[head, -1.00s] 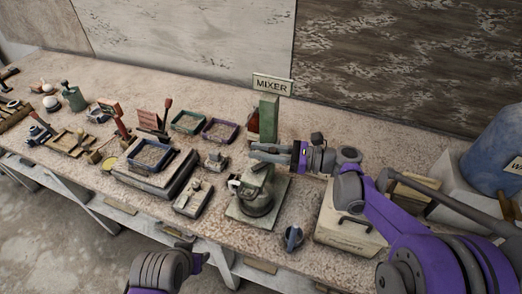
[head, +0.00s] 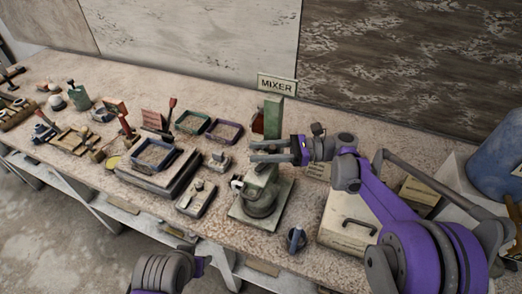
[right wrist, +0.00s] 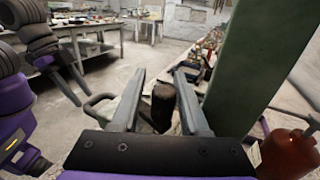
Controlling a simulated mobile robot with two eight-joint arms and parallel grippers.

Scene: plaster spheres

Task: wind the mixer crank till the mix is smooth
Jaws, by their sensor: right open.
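The mixer is a green post (head: 273,118) on a flat green base with a dark round pot (head: 260,200) below. My right gripper (head: 252,151) is in front of the post, above the pot, with its two fingers apart and pointing left. In the right wrist view, a dark rounded knob (right wrist: 163,101), apparently the crank grip, shows between the open fingers (right wrist: 160,76); I cannot tell whether they touch it. The mix inside the pot is hidden. Part of my left arm shows at the bottom of the head view, but its gripper does not.
A MIXER sign (head: 277,85) stands behind the post. Left of it are a blue-rimmed tray (head: 154,155) and a purple-rimmed tray (head: 225,131). A blue-handled tool (head: 297,240) and a pale box (head: 345,228) lie to the right. A blue barrel (head: 498,157) is far right.

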